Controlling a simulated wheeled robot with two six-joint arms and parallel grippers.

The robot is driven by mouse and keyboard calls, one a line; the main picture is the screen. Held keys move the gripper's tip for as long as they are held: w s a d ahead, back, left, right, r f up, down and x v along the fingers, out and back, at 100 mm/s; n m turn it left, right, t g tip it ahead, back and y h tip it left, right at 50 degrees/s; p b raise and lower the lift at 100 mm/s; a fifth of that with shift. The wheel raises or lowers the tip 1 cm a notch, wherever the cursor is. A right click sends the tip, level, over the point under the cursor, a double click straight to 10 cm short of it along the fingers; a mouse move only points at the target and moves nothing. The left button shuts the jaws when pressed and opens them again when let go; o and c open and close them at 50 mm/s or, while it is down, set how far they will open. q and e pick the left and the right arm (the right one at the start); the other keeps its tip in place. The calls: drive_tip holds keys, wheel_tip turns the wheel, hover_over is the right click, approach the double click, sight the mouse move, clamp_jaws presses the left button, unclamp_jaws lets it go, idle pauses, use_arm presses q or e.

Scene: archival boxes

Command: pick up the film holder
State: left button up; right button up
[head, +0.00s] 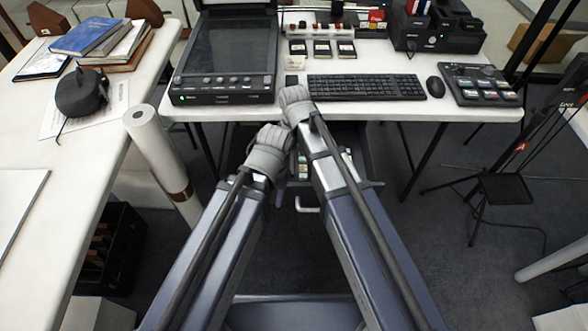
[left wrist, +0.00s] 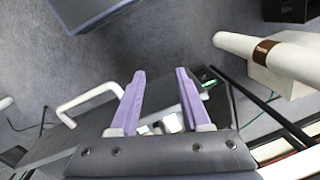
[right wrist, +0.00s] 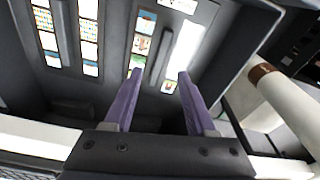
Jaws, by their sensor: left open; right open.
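The right wrist view looks into a dark drawer (right wrist: 236,42). Several dark film holders with small coloured frames lie in it: one pair at the left (right wrist: 63,38) and one film holder (right wrist: 143,42) near the middle, beside a bright pale strip (right wrist: 182,52). My right gripper (right wrist: 161,77) is open, its purple fingers over the middle holder and strip, with nothing seen between them. My left gripper (left wrist: 160,75) is open and empty near the drawer's handle (left wrist: 88,103). In the head view my arms hide much of the drawer; part of a film holder (head: 303,166) shows.
Above the drawer, the white desk (head: 200,108) carries a scanner (head: 225,55), keyboard (head: 367,87), mouse (head: 435,87) and control pad (head: 480,85). A white roll (head: 155,145) stands to the left, by a side table (head: 80,150). Floor shows on the right.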

sight(292, 163)
drive_tip(key=shift+f+b, duration=2.6)
drive_tip(key=shift+f, duration=0.15)
drive_tip(key=shift+r, duration=0.1)
drive_tip(key=shift+c, duration=0.2)
clamp_jaws()
